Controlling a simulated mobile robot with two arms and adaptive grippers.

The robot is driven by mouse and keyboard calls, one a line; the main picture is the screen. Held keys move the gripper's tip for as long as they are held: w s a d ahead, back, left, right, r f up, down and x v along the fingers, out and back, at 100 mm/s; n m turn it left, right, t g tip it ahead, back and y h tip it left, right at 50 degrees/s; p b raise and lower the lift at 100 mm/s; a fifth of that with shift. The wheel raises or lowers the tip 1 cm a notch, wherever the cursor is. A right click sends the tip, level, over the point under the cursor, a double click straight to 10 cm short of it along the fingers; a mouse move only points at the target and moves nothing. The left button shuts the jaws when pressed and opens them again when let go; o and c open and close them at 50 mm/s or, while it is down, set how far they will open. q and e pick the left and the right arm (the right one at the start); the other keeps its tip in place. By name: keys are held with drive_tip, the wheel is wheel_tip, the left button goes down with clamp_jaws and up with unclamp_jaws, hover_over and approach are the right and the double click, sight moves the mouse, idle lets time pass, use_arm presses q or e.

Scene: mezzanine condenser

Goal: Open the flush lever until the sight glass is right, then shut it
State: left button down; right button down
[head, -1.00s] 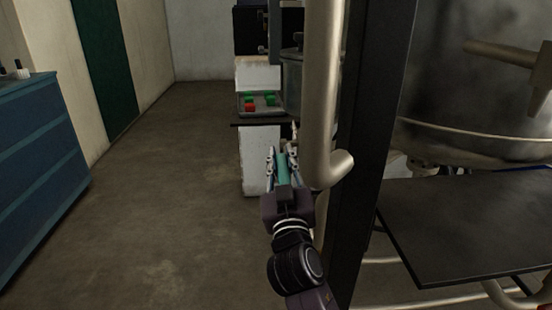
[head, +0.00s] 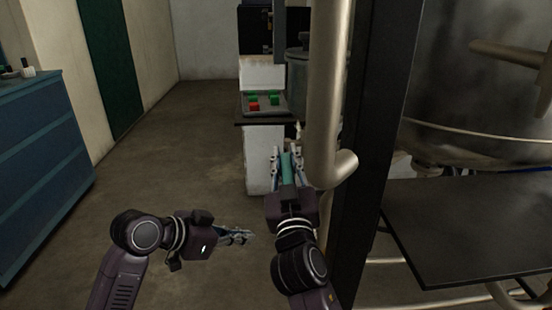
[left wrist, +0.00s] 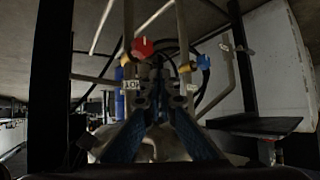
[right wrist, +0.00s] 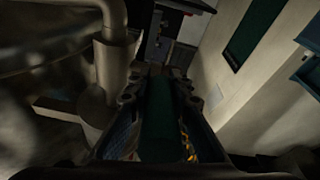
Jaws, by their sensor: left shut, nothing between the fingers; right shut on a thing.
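My right gripper (head: 287,156) is shut on a teal-green bar (head: 287,168), just left of a thick pale pipe. The bar also shows as a dark green shape (right wrist: 158,115) between the fingers in the right wrist view. It may be the flush lever's handle, but I cannot tell for sure. My left gripper (head: 245,237) is shut and empty, low over the floor to the left of my right arm. Its blue-padded fingers (left wrist: 158,90) show in the left wrist view. I cannot make out the sight glass in any view.
The pale pipe (head: 325,100) and a dark post (head: 365,150) stand close on the right. A dark shelf (head: 470,225) lies beyond. A red knob (left wrist: 143,47) and a blue knob (left wrist: 203,62) show in the left wrist view. Floor left of centre is clear up to a blue cabinet (head: 40,165).

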use_arm(q)
wheel_tip(320, 180, up, 30)
drive_tip(key=s+f+m+g+h, duration=0.1)
drive_tip(key=m+g+h, duration=0.1)
drive_tip(key=m+g, duration=0.5)
drive_tip(key=w+d+f+m+t, duration=0.1)
drive_tip(key=w+d+f+t, duration=0.1)
drive_tip(key=d+f, duration=0.6)
drive_tip(key=shift+f+m, duration=0.3)
drive_tip(key=shift+m, duration=0.1)
